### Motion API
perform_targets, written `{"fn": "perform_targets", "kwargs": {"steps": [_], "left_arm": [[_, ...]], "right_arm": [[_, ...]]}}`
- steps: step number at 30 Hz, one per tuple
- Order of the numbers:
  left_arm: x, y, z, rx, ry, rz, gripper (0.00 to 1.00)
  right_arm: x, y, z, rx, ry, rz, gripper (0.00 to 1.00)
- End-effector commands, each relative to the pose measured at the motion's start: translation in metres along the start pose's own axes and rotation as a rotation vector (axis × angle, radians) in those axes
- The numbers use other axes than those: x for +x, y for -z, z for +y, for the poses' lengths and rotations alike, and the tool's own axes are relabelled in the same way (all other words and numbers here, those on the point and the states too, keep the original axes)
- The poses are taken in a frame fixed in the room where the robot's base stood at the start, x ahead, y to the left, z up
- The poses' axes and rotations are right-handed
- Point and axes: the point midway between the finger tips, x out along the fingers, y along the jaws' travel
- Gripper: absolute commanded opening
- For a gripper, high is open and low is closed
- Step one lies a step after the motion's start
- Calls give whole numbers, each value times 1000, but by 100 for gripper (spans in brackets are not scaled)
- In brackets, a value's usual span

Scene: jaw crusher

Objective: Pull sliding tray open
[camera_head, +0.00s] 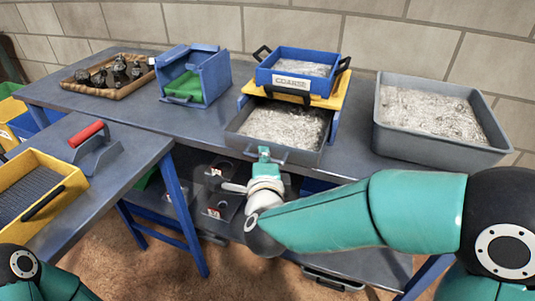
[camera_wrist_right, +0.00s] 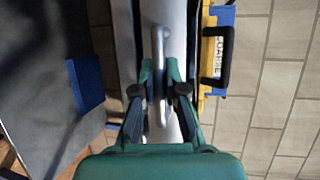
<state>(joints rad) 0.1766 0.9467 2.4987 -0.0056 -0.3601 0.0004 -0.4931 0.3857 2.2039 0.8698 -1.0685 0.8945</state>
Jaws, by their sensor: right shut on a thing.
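The grey sliding tray (camera_head: 302,156) sticks out at the front below a yellow frame (camera_head: 338,93) on the far table and holds pale granular material. My right gripper (camera_head: 264,157) is at the front of this tray, shut on its handle. In the right wrist view, the two fingers of the right gripper (camera_wrist_right: 160,92) are on either side of the grey bar handle (camera_wrist_right: 158,62), against the tray front (camera_wrist_right: 178,25). The fingers hide part of the handle. My left gripper is not in view; only part of my left arm shows at bottom left.
A blue bin (camera_head: 322,85) labelled COARSE sits on the yellow frame. A large grey tub (camera_head: 440,148) stands to the right. A blue box with green inside (camera_head: 210,85) and a wooden tray of dark rocks (camera_head: 128,88) stand left. A yellow tray (camera_head: 65,170) is on the nearer table.

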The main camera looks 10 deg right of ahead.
Motion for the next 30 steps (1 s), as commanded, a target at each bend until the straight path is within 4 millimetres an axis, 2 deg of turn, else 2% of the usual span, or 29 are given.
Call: {"fn": "perform_targets", "kwargs": {"steps": [3, 4, 6, 17, 23, 30], "left_arm": [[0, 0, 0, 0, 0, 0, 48], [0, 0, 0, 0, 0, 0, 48], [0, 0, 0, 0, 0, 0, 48], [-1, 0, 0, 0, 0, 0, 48], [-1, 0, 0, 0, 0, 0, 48], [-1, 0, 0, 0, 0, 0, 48]], "right_arm": [[0, -1, 2, -3, -6, -6, 0], [0, -1, 2, -3, -6, -5, 12], [0, -1, 2, -3, -6, -5, 23], [-2, 0, 1, -1, -2, -2, 23], [-25, 0, 0, -1, -2, -4, 23], [-74, -1, 1, -1, -1, -8, 23]]}}
